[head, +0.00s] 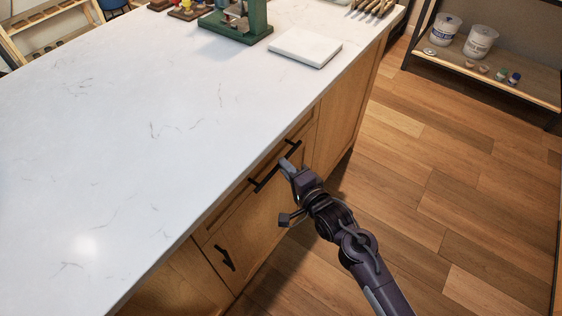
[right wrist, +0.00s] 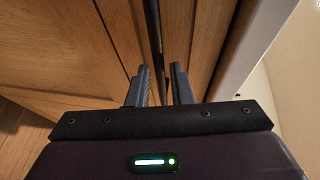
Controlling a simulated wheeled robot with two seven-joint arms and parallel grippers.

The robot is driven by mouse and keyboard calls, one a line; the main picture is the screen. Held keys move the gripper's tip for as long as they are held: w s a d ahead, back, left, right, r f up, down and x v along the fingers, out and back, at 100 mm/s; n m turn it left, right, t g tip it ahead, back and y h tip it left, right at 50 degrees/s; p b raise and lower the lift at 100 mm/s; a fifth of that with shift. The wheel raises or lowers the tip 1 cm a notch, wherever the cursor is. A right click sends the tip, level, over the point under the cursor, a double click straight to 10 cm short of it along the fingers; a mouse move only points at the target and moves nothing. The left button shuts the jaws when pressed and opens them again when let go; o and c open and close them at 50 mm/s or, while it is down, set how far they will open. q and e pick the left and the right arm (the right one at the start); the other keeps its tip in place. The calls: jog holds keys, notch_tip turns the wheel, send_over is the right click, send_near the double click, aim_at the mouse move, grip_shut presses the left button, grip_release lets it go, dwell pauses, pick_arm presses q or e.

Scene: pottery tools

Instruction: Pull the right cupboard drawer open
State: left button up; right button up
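The right cupboard drawer (head: 234,208) is a wooden front just under the white countertop and looks flush with the cupboard. Its black bar handle (head: 264,181) lies along the front. My right gripper (head: 287,172) is at the handle, with the fingers near its far half. In the right wrist view the dark handle bar (right wrist: 154,35) runs between the two fingers of my right gripper (right wrist: 161,80). A gap shows between the fingers, so they are open around the bar; firm contact is not visible. My left gripper is not in view.
The white marble countertop (head: 130,150) overhangs the drawer closely. A second black handle (head: 225,258) sits lower on the cupboard. A white slab (head: 305,47) and a green tool (head: 236,22) stand at the back. The wooden floor (head: 440,200) to the right is clear up to a shelf (head: 500,75).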

jog(key=shift+x, duration=1.55)
jog(key=shift+d, duration=0.1)
jog(key=shift+f, duration=0.1)
grip_shut()
